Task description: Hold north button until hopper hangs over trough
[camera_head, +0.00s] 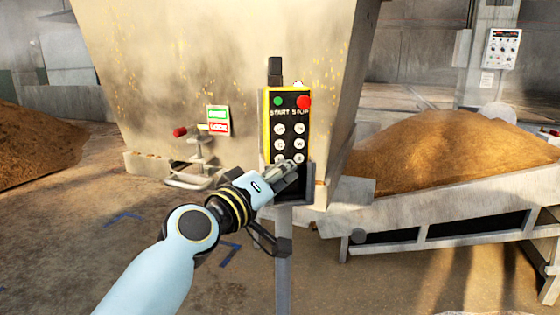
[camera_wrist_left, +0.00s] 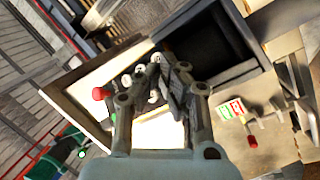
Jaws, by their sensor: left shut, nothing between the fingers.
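The yellow-edged black control box (camera_head: 290,125) stands on a post in the middle of the head view. It has a green START and a red STOP button above two columns of white buttons, whose letters are too small to read surely. My left gripper (camera_head: 292,172) is shut and empty at the box's lower end, close to the bottom buttons; I cannot tell whether it touches one. The big worn metal hopper (camera_head: 180,75) is behind and left of the box. The trough (camera_head: 440,210), heaped with brown grain, is to the right, and the hopper is left of it.
A red-handled lever (camera_head: 181,131) and a green and red sign (camera_head: 218,120) are on the hopper's front. A grain heap (camera_head: 35,145) lies at the far left. A control panel (camera_head: 502,48) is at the back right. The floor at front left is clear.

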